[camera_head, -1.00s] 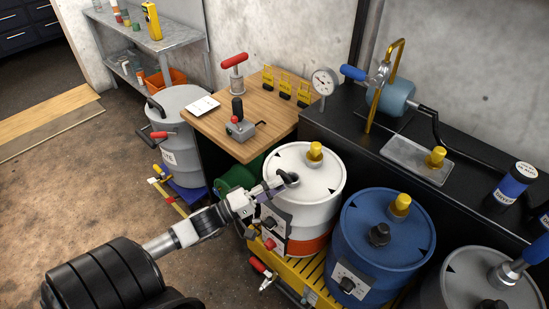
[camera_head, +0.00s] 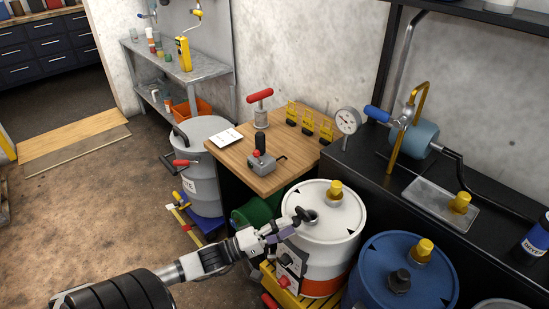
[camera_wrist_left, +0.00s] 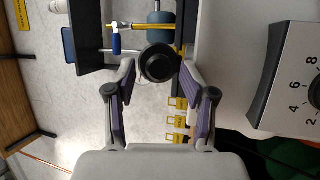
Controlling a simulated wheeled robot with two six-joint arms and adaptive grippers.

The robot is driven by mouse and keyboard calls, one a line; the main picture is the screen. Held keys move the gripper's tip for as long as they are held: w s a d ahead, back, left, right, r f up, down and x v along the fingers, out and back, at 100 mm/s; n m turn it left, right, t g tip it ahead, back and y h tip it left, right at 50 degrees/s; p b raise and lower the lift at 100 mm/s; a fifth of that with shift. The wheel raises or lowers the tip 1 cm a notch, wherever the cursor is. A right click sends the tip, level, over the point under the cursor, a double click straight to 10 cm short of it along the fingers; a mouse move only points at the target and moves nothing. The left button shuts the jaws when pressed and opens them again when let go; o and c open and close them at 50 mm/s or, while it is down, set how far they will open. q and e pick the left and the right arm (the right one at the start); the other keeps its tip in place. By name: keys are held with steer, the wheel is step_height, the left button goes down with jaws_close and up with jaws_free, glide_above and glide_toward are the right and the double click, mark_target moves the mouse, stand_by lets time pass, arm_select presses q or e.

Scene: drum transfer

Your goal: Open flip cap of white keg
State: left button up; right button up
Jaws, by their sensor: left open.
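The white keg (camera_head: 333,228) with an orange lower band stands right of centre in the head view. On its lid, near the left rim, a grey round neck (camera_head: 312,216) shows with a black cap (camera_head: 302,213) that looks tipped up beside it. My left gripper (camera_head: 286,230) is at the keg's left rim, just short of the cap, with its fingers apart. In the left wrist view a dark round piece (camera_wrist_left: 157,62), likely the cap, shows between and beyond the open fingertips (camera_wrist_left: 158,75). Contact cannot be told. My right gripper is out of view.
A yellow plug (camera_head: 335,190) stands on the white keg's lid. A blue keg (camera_head: 385,262) stands close at the right, and a grey keg (camera_head: 205,150) is at the left. A wooden table (camera_head: 232,160) with a joystick box (camera_head: 261,163) is behind.

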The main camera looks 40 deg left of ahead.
arm_select(q)
steer(key=v, duration=0.5)
steer(key=shift+s+a, duration=0.1)
steer(key=shift+s, duration=0.25)
steer(key=s+d+f+m+g+y+p, duration=0.1)
steer(key=s+d+f+m+g+y, duration=0.4)
steer(key=s+m+g, duration=0.55)
steer(key=s+d+f+m+g+y+p, duration=0.1)
steer(key=s+d+f+m+g+y, duration=0.55)
steer(key=g, duration=0.65)
steer(key=w+n+t, duration=0.1)
steer(key=n, duration=0.1)
steer(key=w+n+t+h, duration=0.1)
steer(key=n+t, duration=0.1)
steer(key=w+d+r+n+t, duration=0.1)
steer(key=n+t, duration=0.1)
steer(key=shift+h, duration=0.35)
